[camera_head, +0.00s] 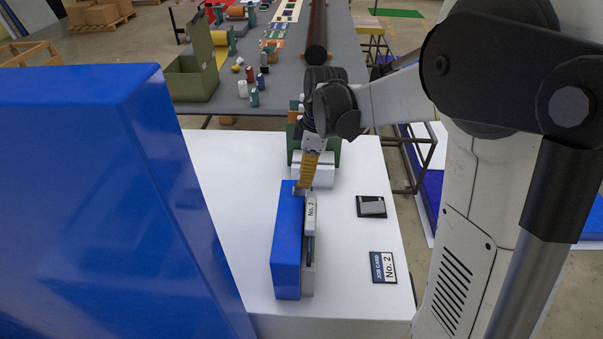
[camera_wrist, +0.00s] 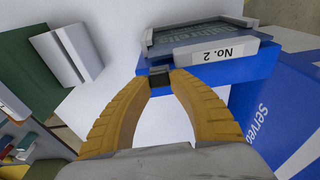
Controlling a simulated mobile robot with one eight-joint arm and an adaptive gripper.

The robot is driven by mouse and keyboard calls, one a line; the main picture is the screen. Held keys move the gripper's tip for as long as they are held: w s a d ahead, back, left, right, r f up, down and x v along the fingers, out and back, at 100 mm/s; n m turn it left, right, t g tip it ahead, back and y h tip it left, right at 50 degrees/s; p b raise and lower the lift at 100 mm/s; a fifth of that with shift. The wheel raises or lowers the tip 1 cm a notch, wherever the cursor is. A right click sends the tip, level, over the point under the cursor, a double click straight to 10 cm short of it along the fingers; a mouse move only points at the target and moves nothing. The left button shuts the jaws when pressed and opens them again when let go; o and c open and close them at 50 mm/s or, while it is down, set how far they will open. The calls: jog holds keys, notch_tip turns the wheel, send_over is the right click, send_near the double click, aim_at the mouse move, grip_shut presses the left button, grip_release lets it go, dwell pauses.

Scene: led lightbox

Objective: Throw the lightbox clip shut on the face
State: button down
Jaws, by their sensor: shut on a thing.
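The lightbox (camera_head: 287,245) is a blue box standing on the white table, with a grey face side (camera_head: 307,280) on its right and a white "No. 2" label. It shows at the top of the wrist view (camera_wrist: 212,70), with the lettered grey face (camera_wrist: 190,36) and the label (camera_wrist: 217,54). My gripper (camera_head: 301,187) is at the far end of the lightbox. In the wrist view its yellow fingers (camera_wrist: 160,78) close around a small dark piece, apparently the clip (camera_wrist: 160,80), at the lightbox edge. The fingers partly hide it, so its angle is unclear.
A "No. 2" job card (camera_head: 383,268) and a small dark tray with a grey piece (camera_head: 371,206) lie right of the lightbox. A green and white fixture (camera_head: 314,170) stands behind it. A large blue panel (camera_head: 90,200) fills the left.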

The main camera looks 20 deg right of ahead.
jog(key=shift+s+d+f+t+y, duration=0.25)
jog(key=shift+d+t+y, duration=0.1)
jog(key=shift+y, duration=0.45)
jog(key=c, duration=1.1)
grip_release()
jog(key=shift+w, duration=0.1)
jog(key=shift+c, duration=0.2)
jog(key=shift+r, duration=0.1)
jog(key=v, duration=1.2)
